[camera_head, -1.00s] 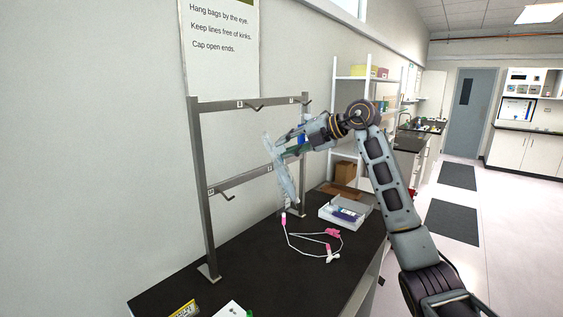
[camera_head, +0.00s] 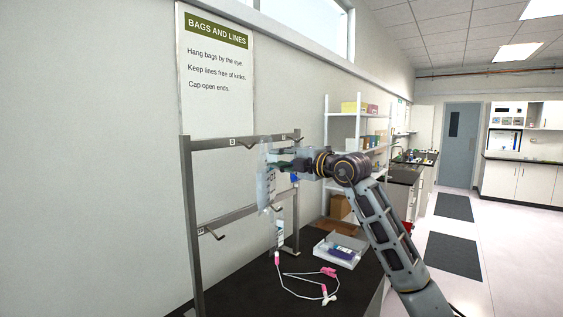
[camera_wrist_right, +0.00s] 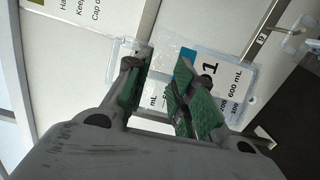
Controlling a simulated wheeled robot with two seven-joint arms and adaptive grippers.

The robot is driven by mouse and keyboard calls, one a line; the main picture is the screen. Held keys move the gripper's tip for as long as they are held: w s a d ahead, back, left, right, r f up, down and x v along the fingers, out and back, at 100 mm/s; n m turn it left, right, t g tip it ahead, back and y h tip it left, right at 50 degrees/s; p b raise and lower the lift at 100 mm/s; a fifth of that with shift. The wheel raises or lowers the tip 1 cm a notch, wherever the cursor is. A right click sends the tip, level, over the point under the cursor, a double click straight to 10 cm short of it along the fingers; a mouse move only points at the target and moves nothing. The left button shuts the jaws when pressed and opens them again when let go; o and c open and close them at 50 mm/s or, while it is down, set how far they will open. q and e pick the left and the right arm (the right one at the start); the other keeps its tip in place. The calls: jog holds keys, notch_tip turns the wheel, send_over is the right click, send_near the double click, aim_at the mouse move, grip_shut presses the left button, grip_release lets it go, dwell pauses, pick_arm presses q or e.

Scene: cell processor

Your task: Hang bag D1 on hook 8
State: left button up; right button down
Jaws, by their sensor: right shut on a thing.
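My right gripper (camera_head: 284,166) is shut on a clear bag (camera_head: 267,192), which hangs upright below it in front of the rack. In the right wrist view the green-padded fingers (camera_wrist_right: 163,82) close on the bag (camera_wrist_right: 238,82), whose label shows a large "1" and "600 mL". A line with pink fittings (camera_head: 327,271) lies on the counter below the bag. The metal rack (camera_head: 190,215) carries an upper hook (camera_head: 250,147) just left of the bag, and a lower-left hook (camera_head: 216,233). My left gripper is out of view.
A white tray (camera_head: 325,253) with a blue-purple item stands on the black counter (camera_head: 235,297), right of the rack. White shelves (camera_head: 327,150) stand behind. A sign (camera_head: 216,95) is on the wall above the rack.

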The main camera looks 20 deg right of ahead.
aim_at(269, 158)
jog(key=shift+w+a+r, duration=0.1)
jog(key=shift+w, duration=0.05)
dwell(0.6)
jog(key=shift+p+x, duration=0.9)
jog(key=shift+x, duration=1.05)
jog(key=shift+w+a+f+p, duration=0.25)
jog(key=shift+w+a+p, duration=0.25)
jog(key=shift+w+a, duration=0.65)
jog(key=shift+w+a+f, duration=0.2)
jog(key=shift+w+f, duration=0.2)
jog(key=shift+f, duration=0.15)
jog(key=shift+w+a+f, duration=0.2)
jog(key=shift+w+f, duration=0.25)
jog(key=shift+f, duration=0.15)
jog(key=shift+f, duration=0.15)
